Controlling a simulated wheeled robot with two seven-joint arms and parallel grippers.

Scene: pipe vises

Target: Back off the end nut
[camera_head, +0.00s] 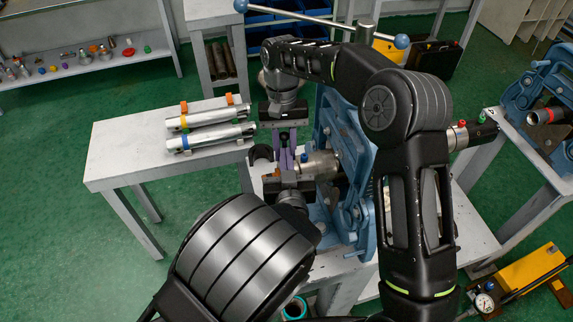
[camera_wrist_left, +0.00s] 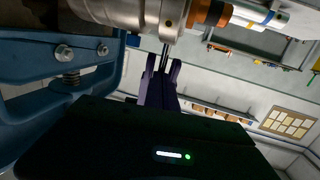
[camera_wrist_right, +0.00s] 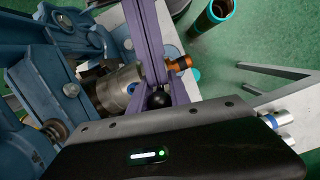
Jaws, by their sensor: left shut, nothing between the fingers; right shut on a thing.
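The end nut (camera_head: 320,162) is a steel cylinder on the blue vise (camera_head: 350,165), with a collar and an orange piece (camera_wrist_right: 180,63) at its end. It also shows at the top of the left wrist view (camera_wrist_left: 145,12). My right gripper (camera_head: 285,140) reaches down from above, its purple fingers beside the nut's end. It is shut with a black ball knob (camera_wrist_right: 158,97) showing between its fingers; the part gripped is mostly hidden. My left gripper (camera_wrist_left: 162,75) is shut and empty just below the nut in its wrist view.
Two steel pipes (camera_head: 210,135) with coloured bands lie on a grey bench (camera_head: 115,160) to the left. A second blue vise (camera_head: 545,90) stands at the right. My right arm crosses above the first vise. A dark pipe (camera_wrist_right: 213,15) with a teal rim stands nearby.

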